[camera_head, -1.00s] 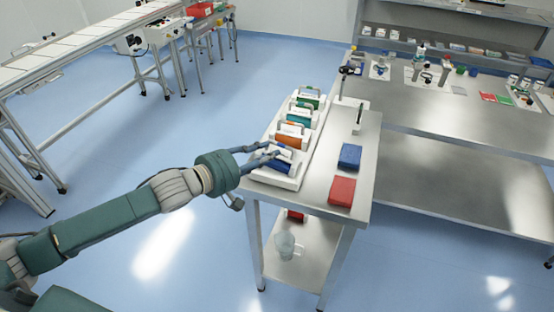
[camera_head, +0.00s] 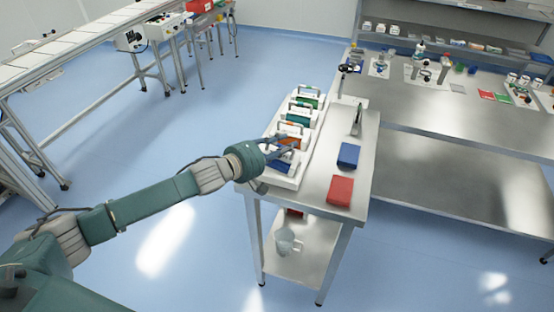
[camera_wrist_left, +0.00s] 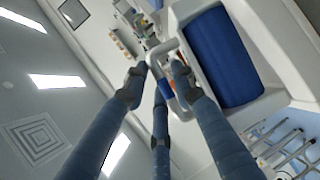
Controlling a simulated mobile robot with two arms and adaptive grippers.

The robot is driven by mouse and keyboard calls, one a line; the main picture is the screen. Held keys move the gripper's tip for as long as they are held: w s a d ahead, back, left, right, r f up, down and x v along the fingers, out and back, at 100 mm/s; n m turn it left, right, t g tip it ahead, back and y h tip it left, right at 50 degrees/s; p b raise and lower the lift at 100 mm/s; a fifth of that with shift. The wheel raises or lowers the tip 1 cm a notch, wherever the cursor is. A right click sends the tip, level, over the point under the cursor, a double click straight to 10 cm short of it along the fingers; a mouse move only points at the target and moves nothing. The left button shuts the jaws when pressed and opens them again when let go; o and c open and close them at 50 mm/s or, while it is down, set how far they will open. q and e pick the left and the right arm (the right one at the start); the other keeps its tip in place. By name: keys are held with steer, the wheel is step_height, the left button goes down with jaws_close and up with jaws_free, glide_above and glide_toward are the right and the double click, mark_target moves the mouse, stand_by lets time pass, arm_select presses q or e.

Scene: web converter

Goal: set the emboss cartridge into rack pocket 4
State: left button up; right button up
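A white rack (camera_head: 286,182) on the steel cart holds several coloured cartridges with pale handles in a row. A blue cartridge (camera_head: 279,167) is at the near end; it shows as a blue cylinder in the left wrist view (camera_wrist_left: 223,58). An orange cartridge (camera_head: 288,141) is just beyond, then teal and green ones. I cannot tell which is the emboss cartridge or read pocket numbers. My left gripper (camera_head: 285,146) is over the near part of the rack. In the left wrist view its fingers (camera_wrist_left: 158,76) are around a white handle (camera_wrist_left: 163,55); whether they grip it is unclear. My right gripper is not in view.
A blue box (camera_head: 348,155) and a red box (camera_head: 341,190) lie on the cart's right side, with bare steel around them. A small stand (camera_head: 357,119) is behind them. A long steel bench (camera_head: 440,110) stands to the right.

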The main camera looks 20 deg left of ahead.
arm_select(q)
jaws_close()
steer(key=shift+r, duration=0.1)
